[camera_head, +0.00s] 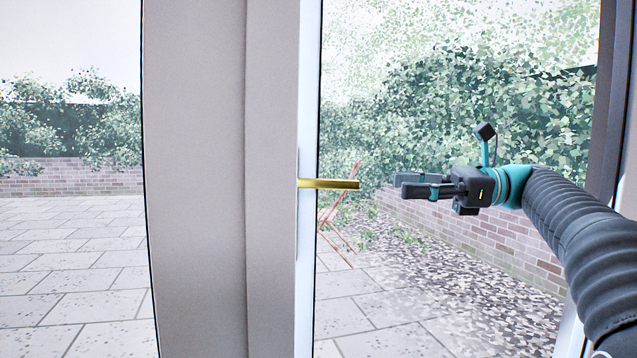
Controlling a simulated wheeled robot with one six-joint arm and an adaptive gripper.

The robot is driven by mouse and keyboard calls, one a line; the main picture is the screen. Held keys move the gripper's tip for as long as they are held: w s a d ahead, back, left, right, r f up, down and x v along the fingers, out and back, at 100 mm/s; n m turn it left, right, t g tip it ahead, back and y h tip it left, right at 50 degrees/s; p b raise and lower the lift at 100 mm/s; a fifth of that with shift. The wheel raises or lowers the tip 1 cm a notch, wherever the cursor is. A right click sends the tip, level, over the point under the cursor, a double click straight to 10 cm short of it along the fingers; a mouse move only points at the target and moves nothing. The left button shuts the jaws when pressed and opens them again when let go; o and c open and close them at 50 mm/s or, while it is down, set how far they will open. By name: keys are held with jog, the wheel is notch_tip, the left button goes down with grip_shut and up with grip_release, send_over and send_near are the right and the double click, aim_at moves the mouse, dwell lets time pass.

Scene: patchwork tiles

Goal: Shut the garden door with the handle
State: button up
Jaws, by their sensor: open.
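The garden door's white edge and frame (307,90) stand upright near the middle of the head view. A gold lever handle (330,184) sticks out to the right from the white edge at mid height. My gripper (402,187) is to the right of the handle, at nearly the same height, with its fingers pointing left at it. Its fingers are open and empty, and a gap shows between the fingertips and the handle's end. I cannot tell from this view how far the door stands open.
A wide grey-beige post (215,180) stands left of the handle. Outside are paving slabs (75,270), a low brick wall (80,178) and leafy hedges (450,110). A dark frame edge (612,110) is at the far right. Thin reddish stems (340,225) show below the handle.

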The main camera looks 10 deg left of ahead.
aim_at(328, 183)
jog(key=b+x, duration=0.1)
jog(key=x, duration=1.2)
jog(key=shift+s+a, duration=0.15)
jog(key=shift+a, duration=0.15)
grip_shut()
